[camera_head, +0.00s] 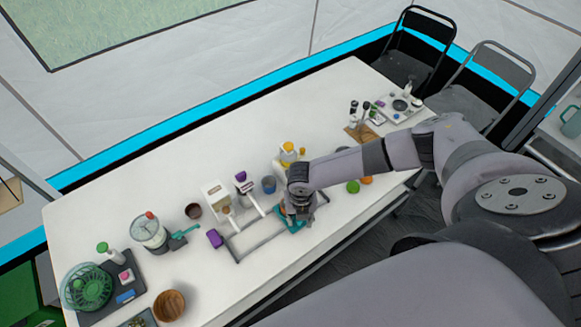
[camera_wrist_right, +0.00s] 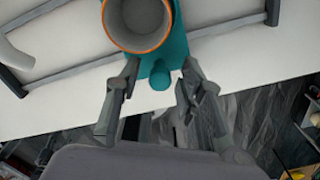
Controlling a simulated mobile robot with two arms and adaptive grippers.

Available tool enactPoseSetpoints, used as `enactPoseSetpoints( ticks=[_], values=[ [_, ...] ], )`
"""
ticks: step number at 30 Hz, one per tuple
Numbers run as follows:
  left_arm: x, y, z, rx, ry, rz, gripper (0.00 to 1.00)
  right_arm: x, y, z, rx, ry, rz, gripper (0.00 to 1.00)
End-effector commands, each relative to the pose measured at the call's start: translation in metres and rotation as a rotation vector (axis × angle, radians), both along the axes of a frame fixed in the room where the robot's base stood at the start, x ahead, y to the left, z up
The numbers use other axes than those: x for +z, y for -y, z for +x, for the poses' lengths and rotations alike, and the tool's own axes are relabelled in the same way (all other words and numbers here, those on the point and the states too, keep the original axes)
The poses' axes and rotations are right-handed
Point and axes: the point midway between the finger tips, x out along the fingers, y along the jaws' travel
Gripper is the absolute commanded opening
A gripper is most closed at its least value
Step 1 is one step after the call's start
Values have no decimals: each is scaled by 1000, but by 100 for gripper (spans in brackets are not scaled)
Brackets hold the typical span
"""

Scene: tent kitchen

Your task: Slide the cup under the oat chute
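A cup (camera_wrist_right: 138,18) with an orange rim and pale, empty inside shows in the right wrist view, joined to a teal body with a round knob (camera_wrist_right: 160,77). In the head view its teal part (camera_head: 290,224) shows below my right gripper (camera_head: 298,205), at the grey rail frame's right end. In the wrist view my right gripper (camera_wrist_right: 161,68) has a finger on each side of the teal part; whether they press on it is unclear. A white dispenser (camera_head: 212,192) stands left behind the frame; I cannot tell whether it is the oat chute. My left gripper is not in view.
The rail frame (camera_head: 262,243) lies near the table's front edge. A wooden bowl (camera_head: 169,305) is front left. The table's back is clear.

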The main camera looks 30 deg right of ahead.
Motion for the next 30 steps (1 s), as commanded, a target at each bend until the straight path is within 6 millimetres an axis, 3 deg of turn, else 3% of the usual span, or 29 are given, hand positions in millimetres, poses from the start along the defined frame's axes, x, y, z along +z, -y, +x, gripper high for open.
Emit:
enactPoseSetpoints(
  ticks=[14,20,30],
  values=[
    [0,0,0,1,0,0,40,0,0,0,0,0,0,2],
    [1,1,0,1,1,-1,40,0,-7,-1,1,-2,1,1],
    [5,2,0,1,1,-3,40,0,-35,-3,2,-1,2,1]
  ],
)
